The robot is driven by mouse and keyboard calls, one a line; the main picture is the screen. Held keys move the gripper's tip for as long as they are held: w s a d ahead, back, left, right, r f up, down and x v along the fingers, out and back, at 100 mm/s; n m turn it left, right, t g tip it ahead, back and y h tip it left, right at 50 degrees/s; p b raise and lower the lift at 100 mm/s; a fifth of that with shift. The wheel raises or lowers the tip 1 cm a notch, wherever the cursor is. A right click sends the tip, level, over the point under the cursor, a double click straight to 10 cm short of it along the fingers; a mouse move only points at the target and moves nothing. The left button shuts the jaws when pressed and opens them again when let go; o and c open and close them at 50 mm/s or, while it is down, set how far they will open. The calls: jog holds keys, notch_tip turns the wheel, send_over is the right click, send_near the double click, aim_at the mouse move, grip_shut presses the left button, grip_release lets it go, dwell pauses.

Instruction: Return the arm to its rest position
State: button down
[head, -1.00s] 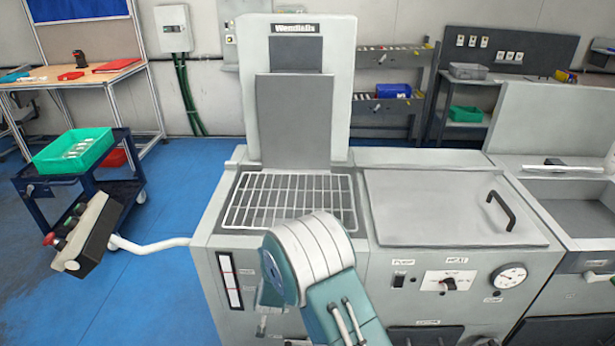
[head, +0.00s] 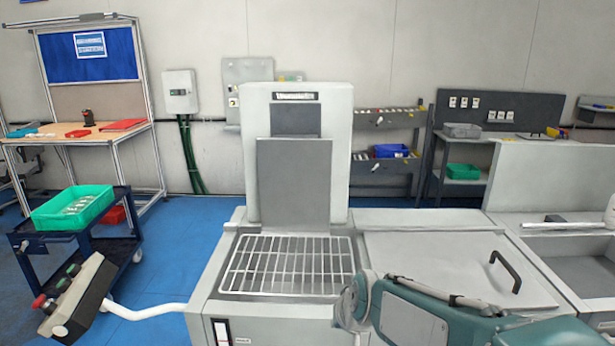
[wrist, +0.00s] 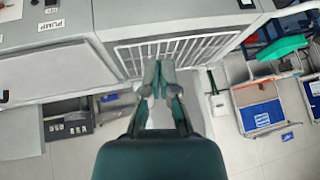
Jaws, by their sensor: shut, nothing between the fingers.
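My teal arm (head: 430,315) shows in the head view at the bottom right, in front of the grey machine. It lies low and nearly level, covering part of the machine's front and lid edge. In that view the fingertips overlap the edge of the wire grate (wrist: 205,45). I cannot tell how far above the grate they are. The gripper's fingers are not clear in the head view.
The machine has a wire grate (head: 285,266), an upright panel (head: 293,185) and a lid with a black handle (head: 505,272). A sink (head: 585,270) adjoins at right. A cart with a green crate (head: 72,207) and a control box (head: 80,300) stand at left. Blue floor between is clear.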

jog(key=s+d+r+h, duration=0.1)
jog(key=s+d, duration=0.3)
jog(key=s, duration=0.4)
jog(key=s+d+r+h, duration=0.1)
jog(key=s+d+r, duration=0.2)
jog(key=s+d, duration=0.2)
jog(key=s, duration=0.3)
jog(key=shift+s+d+g, duration=0.2)
jog(key=shift+d+g, duration=0.05)
jog(key=shift+g, duration=0.15)
jog(key=shift+r, duration=0.1)
jog(key=shift+s+r, duration=0.3)
jog(key=shift+s, duration=0.5)
